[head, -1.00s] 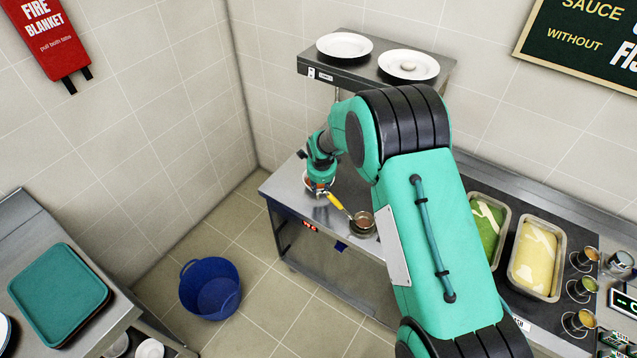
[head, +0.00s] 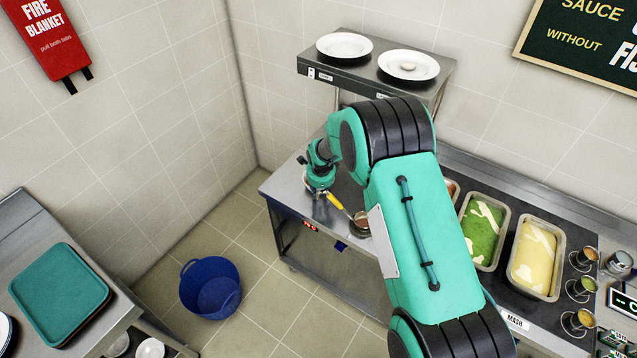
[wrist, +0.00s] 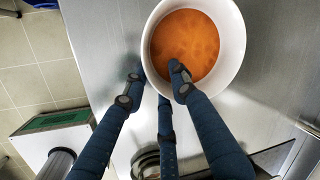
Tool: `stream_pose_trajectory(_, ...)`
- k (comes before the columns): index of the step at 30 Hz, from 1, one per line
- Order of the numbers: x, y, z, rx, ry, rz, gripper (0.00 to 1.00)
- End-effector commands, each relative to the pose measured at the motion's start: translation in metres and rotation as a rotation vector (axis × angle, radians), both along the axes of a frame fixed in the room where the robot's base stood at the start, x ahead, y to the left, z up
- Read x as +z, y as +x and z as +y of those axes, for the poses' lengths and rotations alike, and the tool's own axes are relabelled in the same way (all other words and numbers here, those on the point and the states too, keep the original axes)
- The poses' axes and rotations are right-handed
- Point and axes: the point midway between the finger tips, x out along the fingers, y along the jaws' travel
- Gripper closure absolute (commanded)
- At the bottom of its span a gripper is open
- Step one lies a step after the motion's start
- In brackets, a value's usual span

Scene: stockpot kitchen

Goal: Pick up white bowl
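The white bowl (wrist: 236,45) holds orange soup and stands on the steel counter in the wrist view. In the head view my gripper hides most of it. My gripper (wrist: 157,78) is at the bowl's near left rim, fingers apart. One finger reaches over the rim above the soup; the other two are outside the bowl. I cannot tell whether any finger touches the rim. In the head view my gripper (head: 319,190) is low over the counter's left end.
A yellow-handled ladle (head: 337,201) rests in a small pot (head: 361,222) just right of my gripper. Food pans (head: 536,258) stand further right. A shelf (head: 325,71) with two white plates is above the back of the counter. A blue tub (head: 211,290) is on the floor.

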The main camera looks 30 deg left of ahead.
Motion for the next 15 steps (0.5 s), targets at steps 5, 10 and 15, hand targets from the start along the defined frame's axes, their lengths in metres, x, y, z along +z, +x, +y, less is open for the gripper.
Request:
stream_pose_trajectory(5, 0.0000, -0.0001, -0.0001, 0.000, 0.000, 0.000, 0.84)
stream_pose_trajectory(10, 0.0000, -0.0001, -0.0001, 0.000, 0.000, 0.000, 1.00)
stream_pose_trajectory(15, 0.0009, 0.0003, 0.0005, 0.000, 0.001, -0.001, 1.00)
